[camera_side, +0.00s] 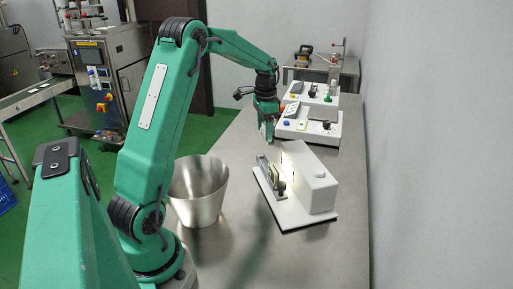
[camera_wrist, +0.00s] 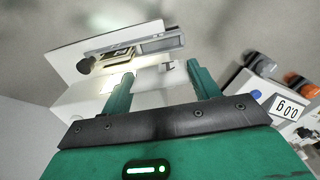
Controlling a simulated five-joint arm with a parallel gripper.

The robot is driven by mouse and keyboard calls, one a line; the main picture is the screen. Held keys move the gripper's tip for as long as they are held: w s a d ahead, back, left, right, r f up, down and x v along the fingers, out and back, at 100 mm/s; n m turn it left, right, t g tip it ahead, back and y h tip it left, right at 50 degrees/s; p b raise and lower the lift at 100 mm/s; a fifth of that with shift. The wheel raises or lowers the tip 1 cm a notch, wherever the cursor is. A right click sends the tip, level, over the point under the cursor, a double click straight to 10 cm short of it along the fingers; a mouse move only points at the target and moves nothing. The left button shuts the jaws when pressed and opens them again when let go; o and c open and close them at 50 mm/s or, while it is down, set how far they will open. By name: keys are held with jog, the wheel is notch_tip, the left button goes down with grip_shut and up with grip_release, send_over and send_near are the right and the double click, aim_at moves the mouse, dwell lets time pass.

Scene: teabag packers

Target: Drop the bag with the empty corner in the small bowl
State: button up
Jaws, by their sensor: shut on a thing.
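My gripper (camera_side: 267,138) hangs over the table in the side view, just beyond the far left end of the white lamp unit. In the wrist view its two green fingers (camera_wrist: 162,70) stand apart with a small pale piece (camera_wrist: 166,67) between their tips. I take this piece to be a bag; it is too small to tell whether a corner is empty. A wide steel tapered vessel (camera_side: 199,193) stands on the table between my arm and the lamp unit; its inside bottom is hidden. No separate small bowl can be made out.
The white lamp unit (camera_side: 318,178) has a glowing face and a grey clamp-like fixture (camera_side: 268,174) on its base plate. Behind it stand a white scale (camera_side: 307,124) and another instrument (camera_side: 316,92). The wrist view shows the scale's display reading 0.0 g. The near table is clear.

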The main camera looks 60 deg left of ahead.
jog(key=shift+s+r, duration=0.5)
jog(key=s+d+r, duration=0.3)
jog(key=s, duration=0.5)
jog(key=s+d+r, duration=0.3)
jog(key=s+d, duration=0.1)
jog(key=s, duration=0.5)
jog(key=s+d+r, duration=0.3)
jog(key=s+r, duration=0.1)
jog(key=s, duration=0.5)
jog(key=shift+d, duration=0.35)
jog(key=shift+f, duration=0.2)
jog(key=shift+f, duration=2.9)
jog(key=o, duration=1)
